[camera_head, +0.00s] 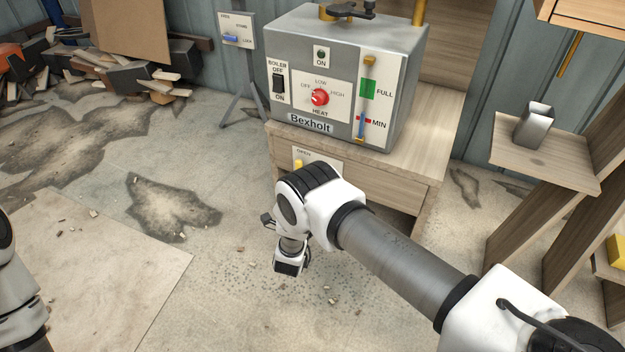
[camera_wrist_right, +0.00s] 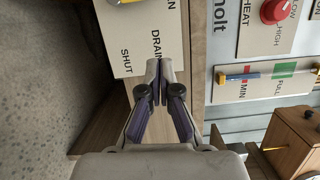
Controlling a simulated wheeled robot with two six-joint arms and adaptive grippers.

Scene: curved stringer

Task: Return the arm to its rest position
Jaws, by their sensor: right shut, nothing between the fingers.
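My right arm (camera_head: 405,260) reaches in from the right and bends down in front of the boiler stand. My right gripper (camera_wrist_right: 158,72) is shut with nothing between its fingers. In the right wrist view its fingertips overlap the white drain panel (camera_wrist_right: 138,48); I cannot tell whether they touch it. In the head view the wrist hides most of the fingers and much of the panel. Part of my left arm (camera_head: 20,300) shows at the left edge; its gripper is out of view.
The grey Bexholt boiler (camera_head: 300,55), with a red heat knob (camera_head: 320,97), stands on a wooden stand (camera_head: 400,180) close by my right wrist. A wooden shelf (camera_head: 520,165) at the right holds a metal piece (camera_head: 535,124). The floor at left is mostly open.

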